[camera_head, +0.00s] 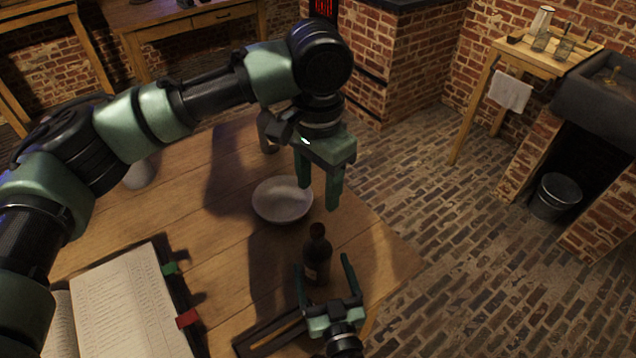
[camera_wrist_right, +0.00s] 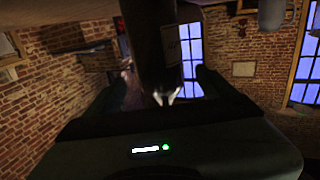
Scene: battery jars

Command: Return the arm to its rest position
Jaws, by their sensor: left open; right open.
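My left arm reaches across the table from the left. My left gripper (camera_head: 320,190) is open and empty, pointing down above the table, just right of a pale bowl (camera_head: 283,199). My right gripper (camera_head: 327,283) is open near the table's front right edge, its fingers spread to either side of a dark bottle (camera_head: 318,254). The bottle stands upright with a small label. In the right wrist view the bottle (camera_wrist_right: 152,45) shows between the fingers. I cannot tell whether the fingers touch it.
An open book (camera_head: 125,308) with a red tab lies on the wooden table (camera_head: 235,255) at the left. A dark tray (camera_head: 272,335) lies at the front edge. A pale rounded jar (camera_head: 139,175) is partly behind my left arm.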

